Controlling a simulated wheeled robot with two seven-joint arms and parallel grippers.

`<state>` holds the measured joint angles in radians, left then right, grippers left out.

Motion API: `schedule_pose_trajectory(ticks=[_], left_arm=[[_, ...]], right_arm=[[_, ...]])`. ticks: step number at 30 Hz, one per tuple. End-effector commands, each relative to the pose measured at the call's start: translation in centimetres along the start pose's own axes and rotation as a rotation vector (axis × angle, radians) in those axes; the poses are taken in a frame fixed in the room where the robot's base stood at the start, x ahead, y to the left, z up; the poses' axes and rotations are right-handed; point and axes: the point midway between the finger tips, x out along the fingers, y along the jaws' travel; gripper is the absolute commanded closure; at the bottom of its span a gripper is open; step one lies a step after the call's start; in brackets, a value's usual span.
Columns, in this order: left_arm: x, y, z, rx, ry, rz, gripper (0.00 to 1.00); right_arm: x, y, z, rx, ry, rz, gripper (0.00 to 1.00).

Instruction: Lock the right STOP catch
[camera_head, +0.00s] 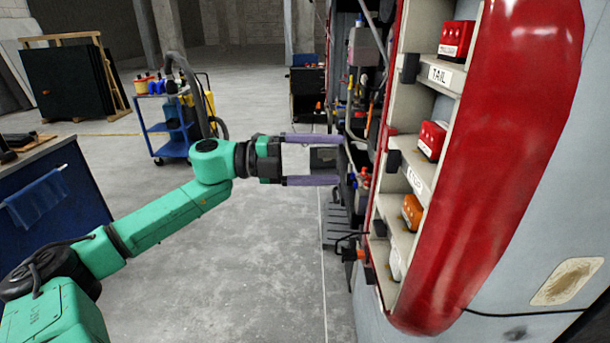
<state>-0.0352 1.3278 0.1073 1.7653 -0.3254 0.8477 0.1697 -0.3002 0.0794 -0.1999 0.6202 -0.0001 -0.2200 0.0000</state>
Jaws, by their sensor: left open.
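My left gripper (340,160) is open, its two purple fingers pointing right, one above the other. Its tips are beside the open side of the coach, left of the lamp rack (398,120). No part of a catch is clearly between the fingers. Dark catch-like blocks sit on the rack's left edge: an upper one (410,68), a middle one (394,161) and a lower one (378,228). The top label reads TAIL (440,75). A lower label (417,183) is too slanted to read, so I cannot tell which catch is STOP. My right gripper is not in view.
The rack holds red lamps (456,40), (432,140), an orange lamp (412,212) and a pale lamp (396,264). A curved red panel (510,150) borders it. Hoses and fittings crowd the coach side. A blue trolley (168,128) stands behind. The floor (250,250) is clear.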

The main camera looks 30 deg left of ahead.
Motion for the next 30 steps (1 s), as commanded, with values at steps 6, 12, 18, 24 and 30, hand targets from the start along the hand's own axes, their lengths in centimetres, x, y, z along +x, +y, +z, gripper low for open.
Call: schedule_pose_trajectory(ticks=[6, 12, 18, 24, 30], left_arm=[[-3.1, 0.2, 0.0, 0.002, 0.001, -0.001, 0.12], [-4.0, -0.1, 0.0, 0.001, 0.0, 0.002, 0.12], [-4.0, -0.1, 0.0, 0.001, -0.001, 0.002, 0.12], [-4.0, -0.1, 0.0, 0.001, -0.002, 0.001, 0.12], [-7.4, 3.6, 6.3, -0.154, -0.206, -0.115, 0.12]], right_arm=[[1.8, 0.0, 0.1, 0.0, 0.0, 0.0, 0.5], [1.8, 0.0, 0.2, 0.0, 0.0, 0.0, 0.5], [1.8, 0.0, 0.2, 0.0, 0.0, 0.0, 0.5], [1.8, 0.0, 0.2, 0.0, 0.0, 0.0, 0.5], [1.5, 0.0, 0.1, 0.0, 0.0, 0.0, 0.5]])
